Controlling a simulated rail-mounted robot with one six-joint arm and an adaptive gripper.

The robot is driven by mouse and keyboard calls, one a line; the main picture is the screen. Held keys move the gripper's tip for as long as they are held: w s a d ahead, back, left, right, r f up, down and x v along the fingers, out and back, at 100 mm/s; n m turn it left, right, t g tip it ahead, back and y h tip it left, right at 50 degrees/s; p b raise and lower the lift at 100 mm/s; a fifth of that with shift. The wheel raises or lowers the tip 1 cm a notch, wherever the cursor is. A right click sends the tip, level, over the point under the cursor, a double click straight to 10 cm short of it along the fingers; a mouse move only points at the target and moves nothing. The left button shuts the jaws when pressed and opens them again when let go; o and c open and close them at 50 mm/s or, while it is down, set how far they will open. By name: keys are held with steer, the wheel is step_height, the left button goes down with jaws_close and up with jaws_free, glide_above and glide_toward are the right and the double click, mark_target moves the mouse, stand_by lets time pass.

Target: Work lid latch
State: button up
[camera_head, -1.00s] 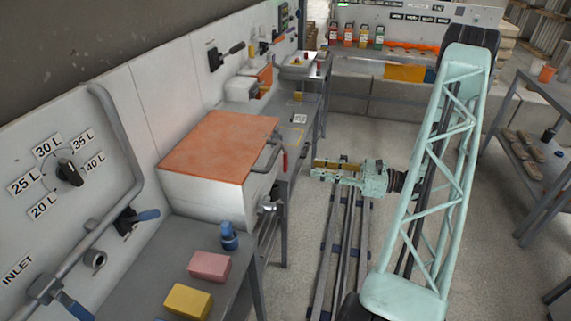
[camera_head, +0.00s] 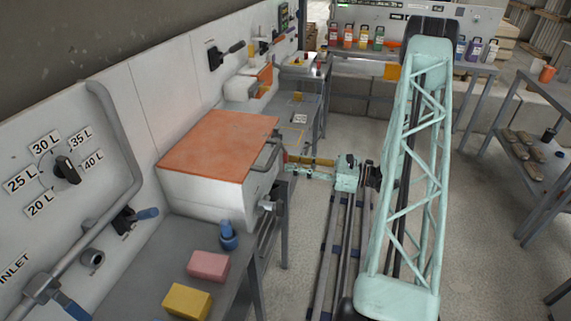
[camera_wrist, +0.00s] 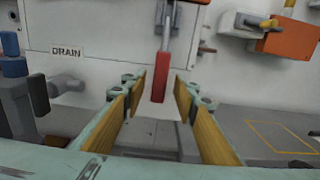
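The white box with an orange lid (camera_head: 222,143) stands on the left bench, lid closed. Its latch shows in the wrist view as a red grip (camera_wrist: 162,77) hanging from a grey metal bar (camera_wrist: 168,20) on the white front wall. In the head view the red grip is mostly hidden by my fingertips. My gripper (camera_head: 298,165) is at the box's front right, pointing left at it. In the wrist view my gripper (camera_wrist: 161,92) is open, with yellow pads either side of the red grip. I see no pad touching it. I cannot tell how deep it sits between them.
A drain outlet (camera_wrist: 66,85) with a DRAIN label and a blue-topped part (camera_wrist: 14,68) stand left in the wrist view. Pink (camera_head: 208,265) and yellow (camera_head: 188,300) blocks lie on the near bench. Floor right of the rails is clear.

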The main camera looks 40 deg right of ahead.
mark_target(286, 162)
steer(key=shift+x, duration=1.65)
steer(key=shift+c, duration=0.2)
jaws_close()
